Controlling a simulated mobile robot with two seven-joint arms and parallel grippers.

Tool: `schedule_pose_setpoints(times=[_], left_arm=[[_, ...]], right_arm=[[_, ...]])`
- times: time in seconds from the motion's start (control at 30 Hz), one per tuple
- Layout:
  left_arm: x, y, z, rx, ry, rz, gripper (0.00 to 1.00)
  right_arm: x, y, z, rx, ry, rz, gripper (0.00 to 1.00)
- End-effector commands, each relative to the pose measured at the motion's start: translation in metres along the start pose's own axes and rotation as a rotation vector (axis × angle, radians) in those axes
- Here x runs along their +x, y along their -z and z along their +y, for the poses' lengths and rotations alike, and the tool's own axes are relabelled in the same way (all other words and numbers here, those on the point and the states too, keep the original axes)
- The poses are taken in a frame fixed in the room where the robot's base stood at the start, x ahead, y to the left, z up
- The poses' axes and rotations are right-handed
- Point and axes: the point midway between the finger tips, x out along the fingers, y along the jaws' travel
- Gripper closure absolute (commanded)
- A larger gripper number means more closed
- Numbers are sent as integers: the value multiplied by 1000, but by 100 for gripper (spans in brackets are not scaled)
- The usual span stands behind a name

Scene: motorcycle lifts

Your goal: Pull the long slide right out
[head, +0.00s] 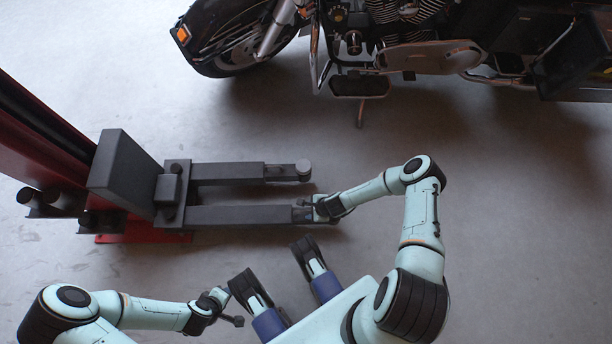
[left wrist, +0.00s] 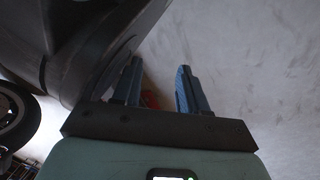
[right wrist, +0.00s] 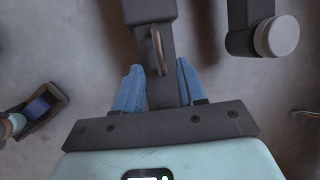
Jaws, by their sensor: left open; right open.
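Two dark grey lift arms reach right from the red lift column. The nearer arm (head: 240,215) has a narrower slide at its right end, with a handle loop (right wrist: 157,50) on it. My right gripper (head: 312,209) is at this end; in the right wrist view its open blue fingers (right wrist: 157,85) stand either side of the slide bar (right wrist: 162,85) and handle. Whether they touch it I cannot tell. The farther arm (head: 228,172) ends in a round pad (head: 303,168), also in the right wrist view (right wrist: 277,36). My left gripper (head: 235,320) is open and empty; its fingers (left wrist: 160,85) show apart.
The red lift column (head: 40,140) with a dark block (head: 124,172) stands at the left. A motorcycle (head: 420,58) stands on the floor at the top, beyond the arms. The grey floor (head: 530,220) to the right is clear.

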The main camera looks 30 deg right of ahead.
Motion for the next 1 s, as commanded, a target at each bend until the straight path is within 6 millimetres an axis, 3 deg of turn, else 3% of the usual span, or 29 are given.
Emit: schedule_pose_setpoints(times=[0.03,0.2,0.6,0.63,0.73,0.77,1.0], left_arm=[[7,-7,-6,-7,11,-23,57],[16,-21,-18,-21,33,-73,57],[18,-28,-23,-28,43,-97,57],[18,-28,-23,-28,43,-97,57],[18,-28,-23,-28,43,-96,57],[18,-28,-23,-28,43,-96,57],[17,-27,-22,-27,42,-94,57]], right_arm=[[11,0,1,0,-1,0,60],[29,0,1,-2,-1,-1,60],[35,0,0,-2,0,-1,60],[35,0,0,-2,0,-1,63],[35,0,0,-2,0,-1,96],[35,0,0,-2,0,-1,100],[34,2,0,-2,0,0,100]])
